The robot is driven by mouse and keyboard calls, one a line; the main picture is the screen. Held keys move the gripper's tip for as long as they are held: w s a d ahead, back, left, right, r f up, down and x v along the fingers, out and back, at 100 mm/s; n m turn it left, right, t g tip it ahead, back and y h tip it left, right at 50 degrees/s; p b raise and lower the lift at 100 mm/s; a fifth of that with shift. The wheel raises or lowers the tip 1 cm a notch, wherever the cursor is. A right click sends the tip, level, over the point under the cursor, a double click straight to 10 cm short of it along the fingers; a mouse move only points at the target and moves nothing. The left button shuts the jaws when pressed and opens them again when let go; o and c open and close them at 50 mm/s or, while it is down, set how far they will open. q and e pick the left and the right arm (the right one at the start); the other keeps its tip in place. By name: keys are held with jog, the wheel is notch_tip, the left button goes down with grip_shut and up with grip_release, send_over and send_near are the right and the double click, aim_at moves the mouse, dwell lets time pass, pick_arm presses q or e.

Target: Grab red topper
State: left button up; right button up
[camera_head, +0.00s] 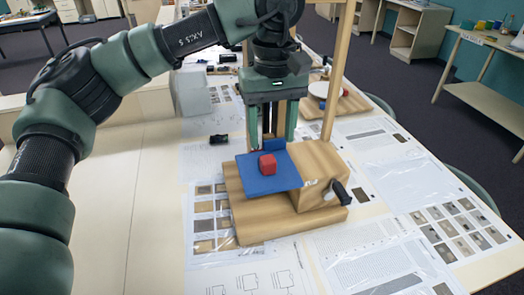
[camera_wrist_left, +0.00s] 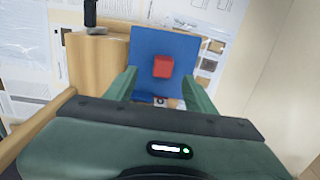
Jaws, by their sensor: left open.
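The red topper is a small red block (camera_head: 267,164) on a flat blue plate (camera_head: 262,184) that rests on a wooden model. The red block also shows in the left wrist view (camera_wrist_left: 163,66), on the blue plate (camera_wrist_left: 150,42) and ahead of my fingers. My left gripper (camera_head: 272,138) points down just behind the red block in the head view. Its two green fingers are open, apart from each other, and hold nothing that I can see. A blue upright piece (camera_head: 275,145) is by the fingertips, partly hidden. My right gripper is not in view.
The wooden base (camera_head: 238,207) carries a wooden block (camera_head: 318,165) with a black handle (camera_head: 340,192). A wooden post (camera_head: 337,75) rises close to the gripper's right. Printed sheets cover the table. A second wooden model (camera_head: 350,104) stands farther back. The table's left part is clear.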

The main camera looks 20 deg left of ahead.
aim_at(268, 159)
pick_arm(q)
jog(key=shift+s+f+p, duration=0.1)
jog(key=shift+f+p, duration=0.2)
jog(key=shift+f, duration=0.6)
jog(key=shift+s+f, duration=0.1)
jog(key=shift+f, duration=0.3)
jog(key=f+p, duration=0.2)
jog(key=f, duration=0.1)
jog(key=shift+a+f, duration=0.3)
jog(key=shift+a, duration=0.05)
jog(key=shift+w+f, duration=0.2)
jog(key=shift+f, duration=0.35)
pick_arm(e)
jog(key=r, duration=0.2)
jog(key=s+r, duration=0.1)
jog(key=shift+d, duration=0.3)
pick_arm(q)
grip_shut()
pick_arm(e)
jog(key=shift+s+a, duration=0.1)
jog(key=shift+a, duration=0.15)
